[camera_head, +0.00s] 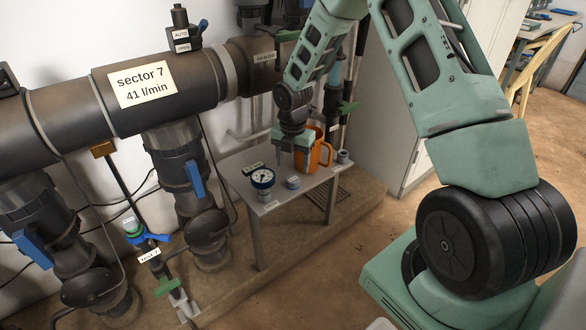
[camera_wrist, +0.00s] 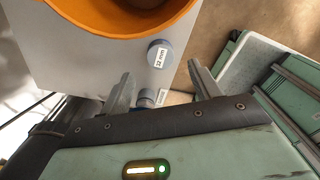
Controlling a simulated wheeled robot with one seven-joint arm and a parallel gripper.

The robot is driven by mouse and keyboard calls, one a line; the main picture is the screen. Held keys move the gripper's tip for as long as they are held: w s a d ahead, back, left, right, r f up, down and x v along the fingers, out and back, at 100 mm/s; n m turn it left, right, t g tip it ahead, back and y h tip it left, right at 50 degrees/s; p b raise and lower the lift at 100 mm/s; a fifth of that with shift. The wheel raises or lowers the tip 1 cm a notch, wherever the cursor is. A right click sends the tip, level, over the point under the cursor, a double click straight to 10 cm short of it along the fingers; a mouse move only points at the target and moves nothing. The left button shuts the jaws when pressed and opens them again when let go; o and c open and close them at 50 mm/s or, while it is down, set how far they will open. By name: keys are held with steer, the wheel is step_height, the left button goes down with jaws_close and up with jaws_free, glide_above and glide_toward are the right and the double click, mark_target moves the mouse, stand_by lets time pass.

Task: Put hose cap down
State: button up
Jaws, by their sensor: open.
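My gripper (camera_head: 292,160) is above the small grey table, just left of the orange jug, with its fingers pointing down. In the wrist view its two fingers (camera_wrist: 160,74) are spread apart with nothing clasped between them. One grey cap (camera_head: 293,182) stands on the table near the front edge, below my gripper. Another grey cap (camera_head: 342,156) stands at the table's right end. The wrist view shows a round grey cap (camera_wrist: 158,53) labelled 32 mm beyond the fingertips, and a second grey piece (camera_wrist: 147,97) lower down, partly hidden by the gripper body.
The orange jug (camera_head: 315,158) stands close beside my gripper. A round pressure gauge (camera_head: 262,178) sits at the table's left front.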

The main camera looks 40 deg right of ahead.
step_height(320, 180, up, 2)
steer(key=shift+r, duration=0.1)
steer(key=s+a+r+m, duration=0.1)
steer(key=a, duration=0.1)
steer(key=a+r, duration=0.2)
steer(key=a, duration=0.1)
steer(key=s+a+r+m, duration=0.1)
steer(key=a+r, duration=0.1)
steer(key=a, duration=0.1)
steer(key=shift+s+a+r+m, duration=0.1)
steer(key=shift+s+a+m, duration=0.15)
steer(key=shift+s+m, duration=0.05)
steer(key=s+a+r+m, duration=0.4)
steer(key=s+a+r, duration=0.1)
steer(key=s+a, duration=0.3)
steer(key=s+a+r+m, duration=0.4)
steer(key=s+a, duration=0.3)
steer(key=s, duration=0.1)
steer(key=s+a+r+m, duration=0.1)
steer(key=s+m, duration=0.2)
steer(key=s, duration=0.3)
steer(key=s+a+r+m, duration=0.1)
steer(key=s+m, duration=0.1)
steer(key=s, duration=0.4)
steer(key=shift+a+r+m+y, duration=0.25)
steer(key=shift+a+m+y, duration=0.05)
steer(key=shift+a+m, duration=0.1)
steer(key=shift+r, duration=0.1)
